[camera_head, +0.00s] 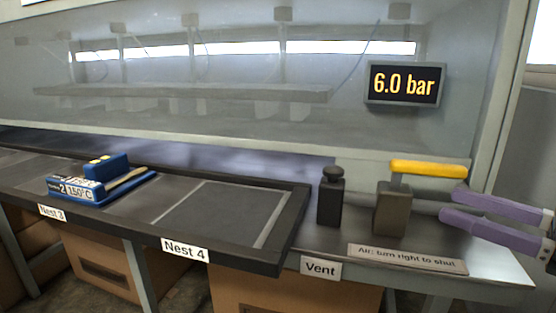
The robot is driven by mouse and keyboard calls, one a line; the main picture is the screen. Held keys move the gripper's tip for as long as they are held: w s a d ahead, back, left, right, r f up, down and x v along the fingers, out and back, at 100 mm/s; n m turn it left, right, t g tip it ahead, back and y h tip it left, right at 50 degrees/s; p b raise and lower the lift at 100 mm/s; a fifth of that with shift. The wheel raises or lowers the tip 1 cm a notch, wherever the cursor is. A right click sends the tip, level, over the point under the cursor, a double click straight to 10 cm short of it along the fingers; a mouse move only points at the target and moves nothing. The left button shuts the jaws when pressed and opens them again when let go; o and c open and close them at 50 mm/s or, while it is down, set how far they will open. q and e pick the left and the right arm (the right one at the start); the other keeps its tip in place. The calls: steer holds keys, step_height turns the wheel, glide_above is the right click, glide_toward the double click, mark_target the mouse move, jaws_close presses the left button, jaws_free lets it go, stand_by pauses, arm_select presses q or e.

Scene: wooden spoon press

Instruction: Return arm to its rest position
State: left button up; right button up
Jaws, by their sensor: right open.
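My right gripper (449,204) comes in from the right edge. Its two purple fingers are apart, with nothing between them. The upper fingertip is close to the right end of the yellow valve handle (428,168), just below it; I cannot tell whether they touch. The handle sits on top of a dark grey valve block (391,210) and points to the right. My left gripper is out of view.
A dark vent knob (331,196) stands left of the valve. A blue press block (100,182) reading 150°C sits at Nest 3. Nest 4 (215,215) is empty. A display (405,84) reads 6.0 bar. An air label (408,259) lies in front of the valve.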

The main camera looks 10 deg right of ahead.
steer(key=s+a+r+m+g+h+p, duration=0.1)
steer(key=s+a+r+m+h+p, duration=0.15)
steer(key=a+m+h+p, duration=0.4)
steer(key=s+a+r+g+h+p, duration=0.1)
steer(key=s+r+g+p, duration=0.25)
steer(key=s, duration=0.35)
steer(key=s+a+r+g+h+p, duration=0.2)
steer(key=s+g+p, duration=0.1)
steer(key=s+p, duration=0.25)
steer(key=s+a+r+g+h+p, duration=0.1)
steer(key=s+r+g+p, duration=0.1)
steer(key=s+g+p, duration=0.35)
arm_select(q)
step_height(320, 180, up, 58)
steer(key=p, duration=3.5)
arm_select(e)
step_height(320, 180, up, 37)
steer(key=s+t, duration=0.1)
steer(key=t, duration=0.1)
steer(key=shift+s, duration=0.35)
